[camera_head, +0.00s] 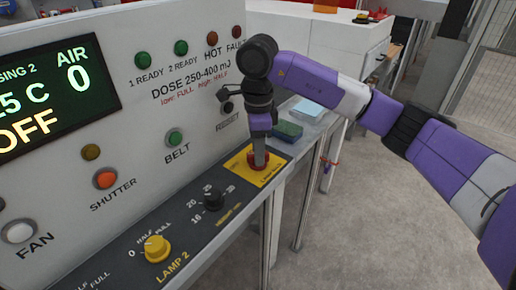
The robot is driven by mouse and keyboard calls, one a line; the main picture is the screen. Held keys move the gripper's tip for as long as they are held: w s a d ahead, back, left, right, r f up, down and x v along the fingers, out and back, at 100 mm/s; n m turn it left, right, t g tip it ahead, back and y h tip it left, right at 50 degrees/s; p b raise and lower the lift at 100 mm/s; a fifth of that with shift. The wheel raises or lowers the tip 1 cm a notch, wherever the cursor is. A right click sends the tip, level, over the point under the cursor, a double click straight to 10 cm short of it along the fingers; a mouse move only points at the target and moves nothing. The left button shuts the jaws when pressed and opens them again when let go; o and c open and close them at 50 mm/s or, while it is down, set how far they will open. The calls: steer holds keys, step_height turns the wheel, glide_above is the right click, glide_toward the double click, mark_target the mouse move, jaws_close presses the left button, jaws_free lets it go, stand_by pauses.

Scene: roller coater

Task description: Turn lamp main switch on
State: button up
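A red knob (248,164) sits on a yellow plate (246,177) at the far right end of the dark lower control strip. The print on the plate is too small to read, so I cannot tell for sure that this is the lamp main switch. My gripper (259,162) points down right over the red knob and hides part of it. It looks to touch or nearly touch the knob. Its fingers are too small and blended to tell whether they are open or shut on it.
On the same strip are a black knob (213,200) and the yellow LAMP 2 knob (156,249). The upright panel behind has a display (50,90) reading OFF, plus FAN (20,232), SHUTTER (106,179) and BELT (175,138) buttons. A dark green object (287,131) lies on the ledge behind my gripper.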

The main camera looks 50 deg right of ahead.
steer(key=shift+f, duration=0.15)
jaws_close()
